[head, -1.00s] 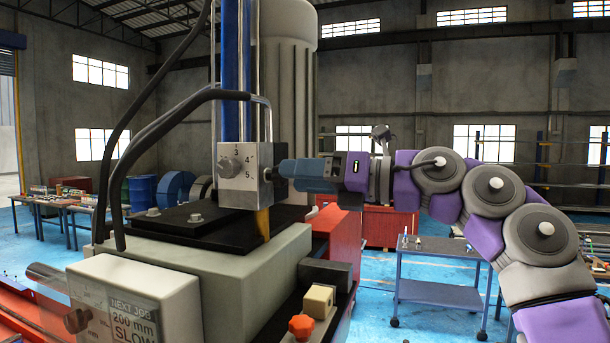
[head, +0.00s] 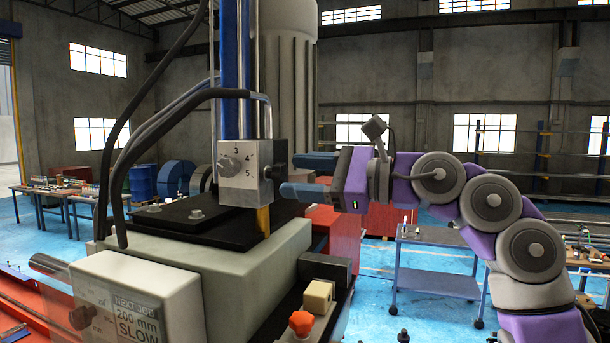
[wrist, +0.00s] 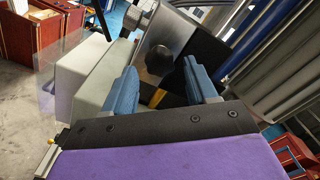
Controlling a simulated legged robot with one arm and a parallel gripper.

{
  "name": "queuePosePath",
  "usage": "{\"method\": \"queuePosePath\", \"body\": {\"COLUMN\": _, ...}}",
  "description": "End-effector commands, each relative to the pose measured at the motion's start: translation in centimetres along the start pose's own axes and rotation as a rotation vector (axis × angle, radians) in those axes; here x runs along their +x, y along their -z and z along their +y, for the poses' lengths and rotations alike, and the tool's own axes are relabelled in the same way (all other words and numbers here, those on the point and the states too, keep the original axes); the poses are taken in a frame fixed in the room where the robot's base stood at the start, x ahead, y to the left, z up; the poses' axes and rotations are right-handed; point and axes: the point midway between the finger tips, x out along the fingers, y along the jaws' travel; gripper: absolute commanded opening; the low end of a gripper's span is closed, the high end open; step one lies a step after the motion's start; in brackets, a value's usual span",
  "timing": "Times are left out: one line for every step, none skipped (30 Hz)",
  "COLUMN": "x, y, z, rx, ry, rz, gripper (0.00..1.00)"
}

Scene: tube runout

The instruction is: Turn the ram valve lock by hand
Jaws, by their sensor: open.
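The silver valve block (head: 243,178) stands on the machine, with a round dial knob (head: 229,164) and the numbers 3, 4 and 5 on its front. The small black lock knob (head: 274,172) sticks out from its right side. It shows as a dark round knob (wrist: 159,61) in the wrist view. My gripper (head: 291,175) is just right of the lock, with its blue fingers spread one above the other in the head view. In the wrist view my gripper (wrist: 160,82) has a finger on each side of the lock; whether they touch it I cannot tell.
Black hoses (head: 118,150) run left of the block. An orange knob (head: 301,323) and a beige block (head: 318,297) sit low on the machine's front right. A white box (head: 140,300) carries a "NEXT JOB 200 mm SLOW" label. A blue-grey cart (head: 440,284) stands behind my arm.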

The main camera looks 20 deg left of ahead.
Motion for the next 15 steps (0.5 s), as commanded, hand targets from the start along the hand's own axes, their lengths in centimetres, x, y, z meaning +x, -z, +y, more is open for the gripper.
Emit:
{"method": "queuePosePath", "body": {"x": 0.0, "y": 0.0, "z": 0.0, "rx": 0.001, "ry": 0.0, "rz": 0.0, "gripper": 0.57}}
{"method": "queuePosePath", "body": {"x": 0.0, "y": 0.0, "z": 0.0, "rx": 0.001, "ry": 0.0, "rz": 0.0, "gripper": 0.57}}
{"method": "queuePosePath", "body": {"x": 0.1, "y": 0.0, "z": 0.0, "rx": 0.002, "ry": 0.0, "rz": 0.0, "gripper": 0.57}}
{"method": "queuePosePath", "body": {"x": 0.1, "y": 0.0, "z": 0.0, "rx": 0.002, "ry": 0.0, "rz": 0.0, "gripper": 0.57}}
{"method": "queuePosePath", "body": {"x": 0.2, "y": 0.0, "z": 0.0, "rx": 0.002, "ry": 0.0, "rz": 0.0, "gripper": 0.57}}
{"method": "queuePosePath", "body": {"x": 0.3, "y": 0.0, "z": 0.0, "rx": 0.003, "ry": 0.0, "rz": 0.0, "gripper": 0.57}}
{"method": "queuePosePath", "body": {"x": 0.5, "y": 0.0, "z": 0.0, "rx": 0.003, "ry": 0.0, "rz": 0.0, "gripper": 0.57}}
{"method": "queuePosePath", "body": {"x": 0.6, "y": 0.0, "z": 0.0, "rx": 0.003, "ry": 0.0, "rz": 0.0, "gripper": 0.57}}
{"method": "queuePosePath", "body": {"x": 0.8, "y": 0.0, "z": 0.0, "rx": 0.004, "ry": 0.0, "rz": 0.0, "gripper": 0.57}}
{"method": "queuePosePath", "body": {"x": 1.0, "y": 0.0, "z": 0.0, "rx": 0.004, "ry": 0.0, "rz": 0.0, "gripper": 0.57}}
{"method": "queuePosePath", "body": {"x": 1.1, "y": 0.0, "z": 0.0, "rx": 0.004, "ry": 0.0, "rz": 0.0, "gripper": 0.57}}
{"method": "queuePosePath", "body": {"x": 1.4, "y": 0.0, "z": 0.0, "rx": 0.004, "ry": 0.0, "rz": 0.0, "gripper": 0.57}}
{"method": "queuePosePath", "body": {"x": 1.5, "y": -0.1, "z": 0.0, "rx": 0.003, "ry": 0.0, "rz": 0.0, "gripper": 0.57}}
{"method": "queuePosePath", "body": {"x": 1.7, "y": -0.1, "z": 0.0, "rx": 0.003, "ry": 0.0, "rz": 0.0, "gripper": 0.57}}
{"method": "queuePosePath", "body": {"x": 1.8, "y": -0.1, "z": 0.0, "rx": 0.002, "ry": 0.0, "rz": 0.0, "gripper": 0.57}}
